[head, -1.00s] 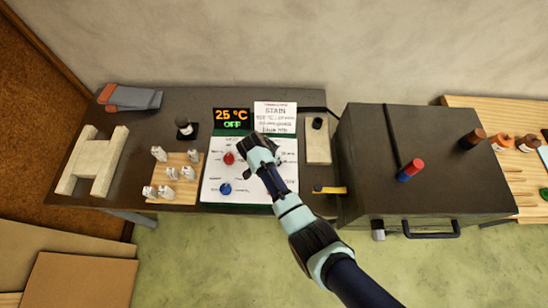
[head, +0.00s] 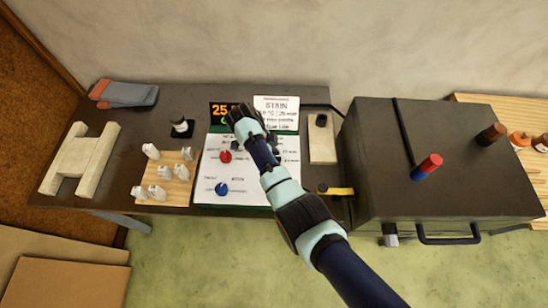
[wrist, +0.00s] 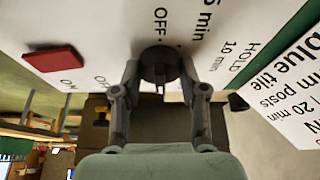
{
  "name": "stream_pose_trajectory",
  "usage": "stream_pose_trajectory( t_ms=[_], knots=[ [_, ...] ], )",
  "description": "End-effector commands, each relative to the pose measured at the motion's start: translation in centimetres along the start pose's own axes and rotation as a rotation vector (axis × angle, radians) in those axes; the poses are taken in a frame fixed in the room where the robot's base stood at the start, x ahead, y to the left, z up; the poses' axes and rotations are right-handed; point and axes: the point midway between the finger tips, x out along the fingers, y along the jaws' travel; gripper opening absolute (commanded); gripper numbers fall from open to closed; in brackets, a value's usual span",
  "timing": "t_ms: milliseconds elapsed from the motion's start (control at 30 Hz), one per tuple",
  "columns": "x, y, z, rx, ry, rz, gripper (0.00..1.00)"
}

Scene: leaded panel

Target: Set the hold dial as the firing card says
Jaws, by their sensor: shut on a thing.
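In the wrist view, my gripper (wrist: 160,76) is shut on a round dark dial (wrist: 158,62) on the white control panel (head: 208,172). The words HOLD, 10 min and OFF are printed around this dial. I cannot tell which mark its pointer faces. In the head view my arm covers most of it. The firing card (head: 276,112) stands behind the panel and is headed STAIN. Its edge also shows in the wrist view (wrist: 285,110), with "20 min" and "blue tile" legible.
The orange display (head: 219,108) is partly hidden by my arm. White posts (head: 160,172) on a wooden board stand left of the panel. A large dark box (head: 380,150) with a handle stands to the right. A yellow-handled tool (head: 338,191) lies between.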

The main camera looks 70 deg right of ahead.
Motion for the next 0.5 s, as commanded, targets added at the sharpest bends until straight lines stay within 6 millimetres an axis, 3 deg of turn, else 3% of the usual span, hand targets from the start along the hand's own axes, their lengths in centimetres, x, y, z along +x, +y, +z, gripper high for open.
stream_pose_trajectory(
  t_ms=[500],
  knots=[
    [0.06,-0.02,0.03,0.063,-0.001,0.026,0.08]
  ],
)
